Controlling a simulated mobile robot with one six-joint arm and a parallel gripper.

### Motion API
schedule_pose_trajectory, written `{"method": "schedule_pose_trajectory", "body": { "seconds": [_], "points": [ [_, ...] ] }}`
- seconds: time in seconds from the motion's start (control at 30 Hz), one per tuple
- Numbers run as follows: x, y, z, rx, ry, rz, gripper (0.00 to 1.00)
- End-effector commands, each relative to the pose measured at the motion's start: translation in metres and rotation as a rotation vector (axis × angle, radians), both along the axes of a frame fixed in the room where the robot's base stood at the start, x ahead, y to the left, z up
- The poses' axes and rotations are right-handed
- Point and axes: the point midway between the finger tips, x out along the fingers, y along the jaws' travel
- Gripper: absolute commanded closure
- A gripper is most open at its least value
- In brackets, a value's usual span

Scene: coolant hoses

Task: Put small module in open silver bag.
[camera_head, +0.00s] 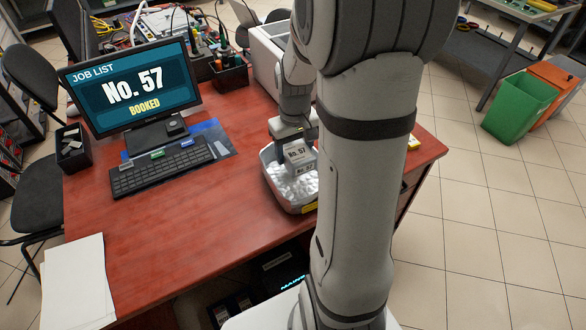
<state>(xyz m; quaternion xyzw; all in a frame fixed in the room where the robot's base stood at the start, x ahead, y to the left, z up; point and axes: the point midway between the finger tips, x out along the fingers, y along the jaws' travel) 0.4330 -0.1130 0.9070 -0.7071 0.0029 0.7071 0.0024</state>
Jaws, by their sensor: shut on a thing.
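My gripper (293,137) points down over the right part of the red desk, partly hidden by my own arm. It is shut on a small grey module (299,154) with a white label reading "No. 57". The silver bag (288,190) lies in a pale tray (270,184) directly below, crinkled and shiny. A second "No. 57" label (305,169) shows just under the module. The module overlaps the bag in this view; I cannot tell whether it is inside the bag's mouth or above it. The right side of bag and tray is hidden behind my arm.
A monitor (130,90) reads "No. 57 BOOKED", with a keyboard (160,172) before it. A tool holder (230,75) and a white box (265,50) stand behind the tray. Papers (75,280) lie front left. The desk's front middle is clear.

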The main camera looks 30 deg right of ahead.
Motion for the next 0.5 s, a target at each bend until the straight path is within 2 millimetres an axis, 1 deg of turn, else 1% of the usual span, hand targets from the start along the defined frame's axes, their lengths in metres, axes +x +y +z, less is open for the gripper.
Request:
{"method": "schedule_pose_trajectory", "body": {
  "seconds": [0.03,0.1,0.2,0.37,0.47,0.5],
  "points": [
    [-0.001,0.000,-0.012,0.002,0.005,-0.002,0.75],
    [-0.002,-0.001,-0.025,0.002,0.005,-0.005,0.75],
    [-0.002,-0.002,-0.040,0.001,0.004,-0.008,0.75],
    [-0.002,-0.004,-0.051,0.001,0.002,-0.013,0.75],
    [-0.003,-0.004,-0.062,0.001,0.003,-0.014,0.75],
    [-0.003,-0.005,-0.068,0.001,0.004,-0.014,0.75]
  ]
}}
